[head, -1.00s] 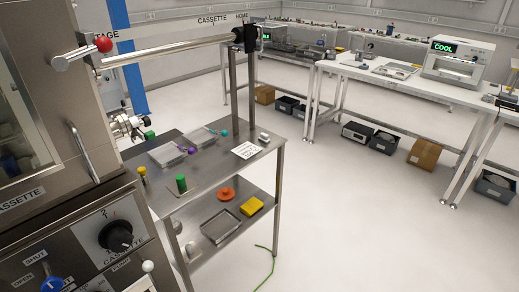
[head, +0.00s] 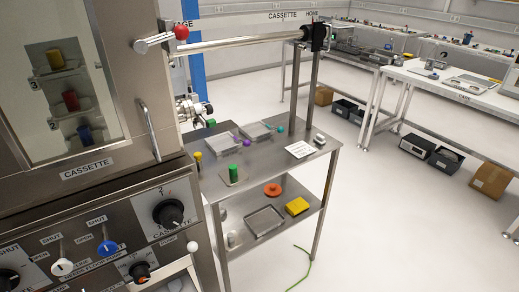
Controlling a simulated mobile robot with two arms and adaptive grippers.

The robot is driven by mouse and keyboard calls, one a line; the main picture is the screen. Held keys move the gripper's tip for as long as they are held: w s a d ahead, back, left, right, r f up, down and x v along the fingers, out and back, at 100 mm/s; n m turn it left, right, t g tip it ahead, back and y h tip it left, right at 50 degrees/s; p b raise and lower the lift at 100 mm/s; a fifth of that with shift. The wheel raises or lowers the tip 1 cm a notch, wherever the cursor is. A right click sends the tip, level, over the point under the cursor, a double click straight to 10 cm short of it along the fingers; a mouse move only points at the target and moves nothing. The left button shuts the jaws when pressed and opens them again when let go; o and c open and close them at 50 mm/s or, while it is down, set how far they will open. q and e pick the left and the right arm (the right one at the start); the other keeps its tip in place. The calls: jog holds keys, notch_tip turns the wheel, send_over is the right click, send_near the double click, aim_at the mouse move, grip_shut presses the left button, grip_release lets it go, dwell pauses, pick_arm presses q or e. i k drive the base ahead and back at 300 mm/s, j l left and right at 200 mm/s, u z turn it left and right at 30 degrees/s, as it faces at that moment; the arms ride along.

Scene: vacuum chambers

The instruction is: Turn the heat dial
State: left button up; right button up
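No label reading heat is legible, so I cannot tell which control is the heat dial. The chamber's dark front panel (head: 75,222) is at the lower left in the head view. It carries a large black dial (head: 168,212) on a light plate at its right. A smaller black dial with a red mark (head: 139,270) is lower down. Another black dial (head: 9,281) is cut off at the bottom left corner. A white knob (head: 62,267) and a blue knob (head: 107,246) sit between, near SHUT and OPEN labels. Neither gripper is in view.
The windowed cassette door (head: 70,85) with a vertical handle (head: 149,130) is above the panel. A steel cart (head: 260,175) with trays and small items stands to its right, under a horizontal bar (head: 240,43). The floor at right is clear up to the white bench (head: 455,85).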

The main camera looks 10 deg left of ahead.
aim_at(139, 271)
jog(key=u, duration=1.45)
